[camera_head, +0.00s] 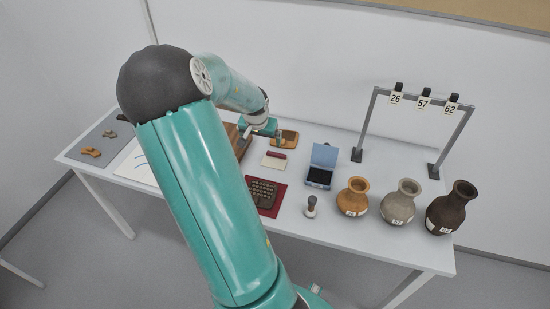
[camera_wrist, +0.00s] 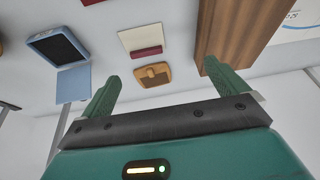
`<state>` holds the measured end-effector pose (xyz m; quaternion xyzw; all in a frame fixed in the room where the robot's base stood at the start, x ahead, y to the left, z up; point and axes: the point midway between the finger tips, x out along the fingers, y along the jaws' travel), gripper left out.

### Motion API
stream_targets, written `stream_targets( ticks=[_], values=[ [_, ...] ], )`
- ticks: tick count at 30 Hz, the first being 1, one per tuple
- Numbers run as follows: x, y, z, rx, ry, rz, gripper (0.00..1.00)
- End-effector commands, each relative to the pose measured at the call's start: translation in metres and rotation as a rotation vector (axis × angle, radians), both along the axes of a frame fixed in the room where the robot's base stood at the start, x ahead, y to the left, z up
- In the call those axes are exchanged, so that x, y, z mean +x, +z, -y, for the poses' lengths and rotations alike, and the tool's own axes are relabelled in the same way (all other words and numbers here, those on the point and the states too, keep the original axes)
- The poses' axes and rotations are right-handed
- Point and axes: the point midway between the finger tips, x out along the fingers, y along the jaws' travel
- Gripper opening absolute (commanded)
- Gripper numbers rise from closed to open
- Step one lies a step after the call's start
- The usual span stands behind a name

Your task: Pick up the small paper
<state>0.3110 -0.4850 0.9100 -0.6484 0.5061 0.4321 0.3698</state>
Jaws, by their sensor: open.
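A small cream paper (camera_head: 271,162) lies flat on the white table, with a dark red bar (camera_head: 277,154) along its far edge. In the wrist view the paper (camera_wrist: 140,36) is above the gap between my fingers, with the red bar (camera_wrist: 147,52) on its near side. My gripper (camera_wrist: 161,76) is open, and nothing is between its fingers. In the head view my gripper (camera_head: 276,134) is beyond the paper, close to a wooden block (camera_head: 289,138), and is partly hidden by my arm.
A blue ink pad box (camera_head: 321,165) with raised lid stands right of the paper. A red mat (camera_head: 276,210) with a dark type tray, a stamp (camera_head: 311,207) and three vases (camera_head: 399,203) are nearer. A wooden box (camera_wrist: 240,30) is beside one finger. A tag rack (camera_head: 376,101) stands at right.

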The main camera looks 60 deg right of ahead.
Motion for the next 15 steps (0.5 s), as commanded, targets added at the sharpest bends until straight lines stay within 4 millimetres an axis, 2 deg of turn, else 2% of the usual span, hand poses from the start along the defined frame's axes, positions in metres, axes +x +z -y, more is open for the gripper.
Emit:
stream_targets(
  ticks=[1,4,8,15],
  values=[
    [-0.01,-0.005,0.013,-0.016,-0.028,-0.018,0.98],
    [-0.021,-0.01,0.026,-0.035,-0.055,-0.034,0.98],
    [-0.025,-0.022,0.036,-0.041,-0.065,-0.039,0.98],
    [-0.024,-0.065,0.053,-0.036,-0.064,-0.039,0.98]
  ],
)
